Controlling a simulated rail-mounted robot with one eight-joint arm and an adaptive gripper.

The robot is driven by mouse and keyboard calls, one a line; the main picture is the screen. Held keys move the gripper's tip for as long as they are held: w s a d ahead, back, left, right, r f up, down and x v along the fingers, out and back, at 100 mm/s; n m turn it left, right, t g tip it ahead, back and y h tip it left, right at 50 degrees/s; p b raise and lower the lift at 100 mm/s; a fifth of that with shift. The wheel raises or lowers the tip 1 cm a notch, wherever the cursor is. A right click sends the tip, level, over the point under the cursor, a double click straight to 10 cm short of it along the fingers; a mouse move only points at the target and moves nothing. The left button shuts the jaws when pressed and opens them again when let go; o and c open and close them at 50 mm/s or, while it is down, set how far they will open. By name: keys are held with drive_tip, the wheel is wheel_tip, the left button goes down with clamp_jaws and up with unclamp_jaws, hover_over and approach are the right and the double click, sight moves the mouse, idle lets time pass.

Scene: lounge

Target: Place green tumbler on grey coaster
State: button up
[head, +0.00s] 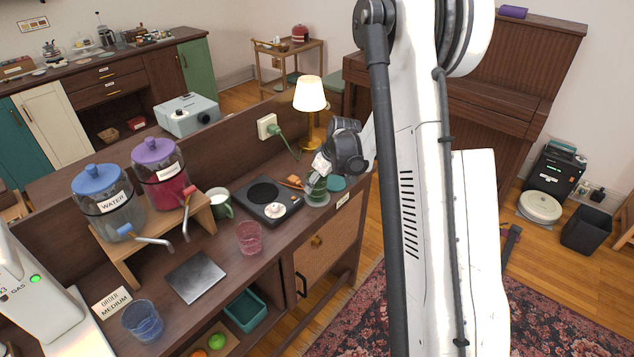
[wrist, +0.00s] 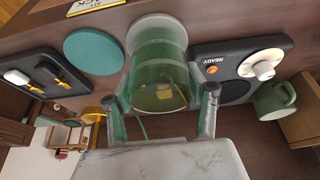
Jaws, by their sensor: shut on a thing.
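The green tumbler (wrist: 158,78) is clear green glass and sits between the two fingers of my gripper (wrist: 161,100) in the wrist view. In the head view the tumbler (head: 317,188) is upright near the right end of the counter, with my gripper (head: 322,165) around its upper part. My gripper is shut on it. The round grey coaster (wrist: 151,23) shows just beyond the tumbler, which covers part of it. I cannot tell whether the tumbler's base touches the coaster. In the head view the coaster is mostly hidden at the tumbler's base.
A teal round coaster (wrist: 93,48) lies close beside the grey one. A black hot plate (head: 266,197) with a white knob is on the other side. A green mug (head: 219,203), a pink tumbler (head: 249,238), a lamp (head: 310,98) and a dark grey slab (head: 195,276) stand nearby.

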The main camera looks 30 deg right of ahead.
drive_tip(key=shift+f, duration=0.15)
drive_tip(key=o, duration=1.5)
